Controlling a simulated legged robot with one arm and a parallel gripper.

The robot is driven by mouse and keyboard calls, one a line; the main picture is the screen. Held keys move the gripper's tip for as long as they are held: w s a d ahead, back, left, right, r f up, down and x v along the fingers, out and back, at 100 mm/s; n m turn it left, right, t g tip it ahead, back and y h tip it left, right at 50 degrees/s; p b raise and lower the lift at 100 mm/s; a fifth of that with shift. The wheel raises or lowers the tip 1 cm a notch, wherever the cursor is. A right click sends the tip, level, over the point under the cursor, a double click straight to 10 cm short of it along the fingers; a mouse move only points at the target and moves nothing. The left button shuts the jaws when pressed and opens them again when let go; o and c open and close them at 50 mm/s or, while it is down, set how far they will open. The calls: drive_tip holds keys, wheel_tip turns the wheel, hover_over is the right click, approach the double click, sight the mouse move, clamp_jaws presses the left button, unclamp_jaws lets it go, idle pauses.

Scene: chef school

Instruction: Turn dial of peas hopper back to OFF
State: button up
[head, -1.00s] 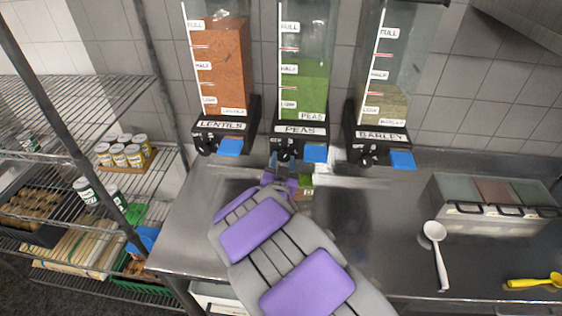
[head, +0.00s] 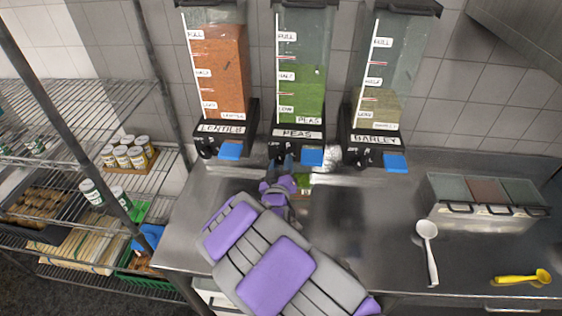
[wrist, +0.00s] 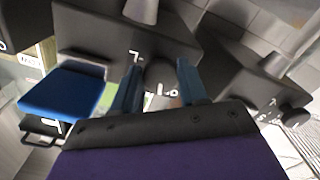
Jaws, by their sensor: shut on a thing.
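The peas hopper (head: 300,85) is in the middle of three wall hoppers in the head view, with green peas filled to a little above HALF. Its black base carries a PEAS label and a blue paddle (head: 311,156) at lower right. My gripper (head: 282,162) reaches up to the front of this base, left of the paddle. In the wrist view, my gripper's two blue fingers (wrist: 160,88) are on either side of the black dial (wrist: 160,74) and shut on it. The blue paddle (wrist: 65,92) is to the left there. The fingers partly hide the dial, and its setting cannot be read.
The lentils hopper (head: 222,75) is on the left and the barley hopper (head: 376,108) on the right, close beside.

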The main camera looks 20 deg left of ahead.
drive_tip(key=shift+a+r+n+p, duration=0.1)
drive_tip(key=shift+r+n+p, duration=0.05)
drive_tip(key=shift+n, duration=0.5)
drive_tip(key=shift+a+r+n+p, duration=0.1)
drive_tip(key=shift+n+p, duration=0.05)
drive_tip(key=shift+n, duration=0.8)
